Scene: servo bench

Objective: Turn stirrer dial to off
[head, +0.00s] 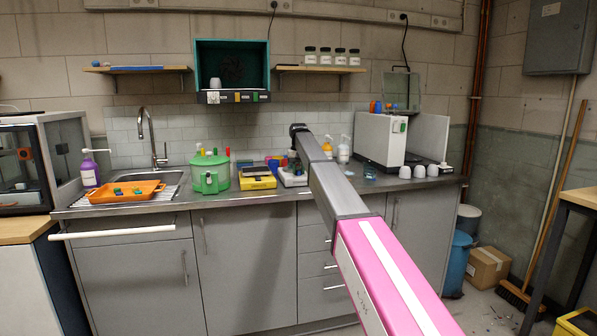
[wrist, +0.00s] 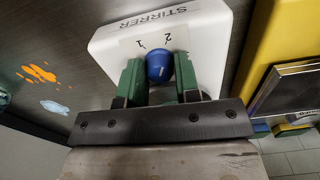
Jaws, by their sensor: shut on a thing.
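The stirrer (wrist: 115,42) is a white box with rounded corners, labelled STIRRER, in the wrist view. Its blue dial (wrist: 158,66) carries a pale pointer line, and the marks 1 and 2 show on a plate beside it. My gripper (wrist: 158,72) has its two green fingers on either side of the dial, shut on it. In the head view the stirrer (head: 293,179) sits on the bench, partly hidden behind my arm. My gripper is hidden there too. An off mark is not visible.
A yellow device (head: 258,182) with a dark top stands just left of the stirrer, a green pot (head: 209,178) further left. A white machine (head: 380,140) and several white cups (head: 420,171) stand to the right. Orange and pale blue spills (wrist: 40,74) mark the bench beside the stirrer.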

